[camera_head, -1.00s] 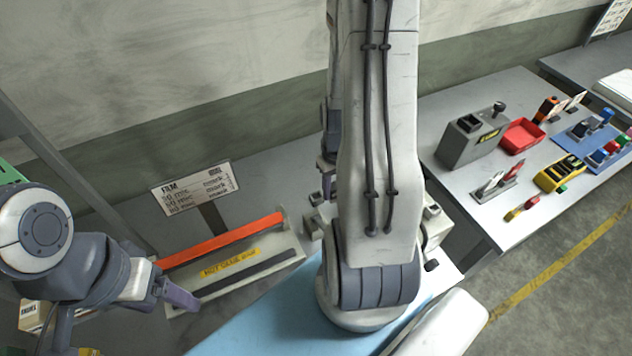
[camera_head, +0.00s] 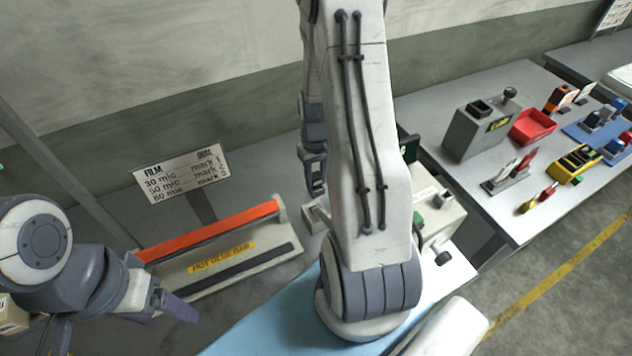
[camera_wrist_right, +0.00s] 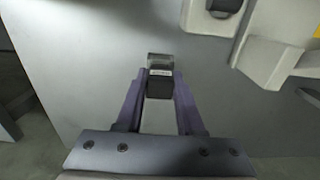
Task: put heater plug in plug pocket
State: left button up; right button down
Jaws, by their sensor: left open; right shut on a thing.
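My right gripper (camera_head: 314,182) hangs left of my large right arm link in the head view, over the grey table. In the right wrist view, its purple fingers (camera_wrist_right: 160,84) are shut on a small dark block with a pale label, probably the heater plug (camera_wrist_right: 160,80). The plug is above the grey surface. A pale machine (camera_head: 438,212) stands right of my arm, partly hidden by it; its body also shows in the wrist view (camera_wrist_right: 278,50). I cannot make out the plug pocket for certain. My left gripper (camera_head: 176,306) is open and empty at lower left.
The right table holds a grey box (camera_head: 478,132), a red tray (camera_head: 533,126) and several tools.

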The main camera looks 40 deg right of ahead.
jog(key=shift+r, duration=0.1)
jog(key=shift+f, duration=0.25)
jog(key=c, duration=0.5)
grip_release()
jog(key=shift+r, duration=0.1)
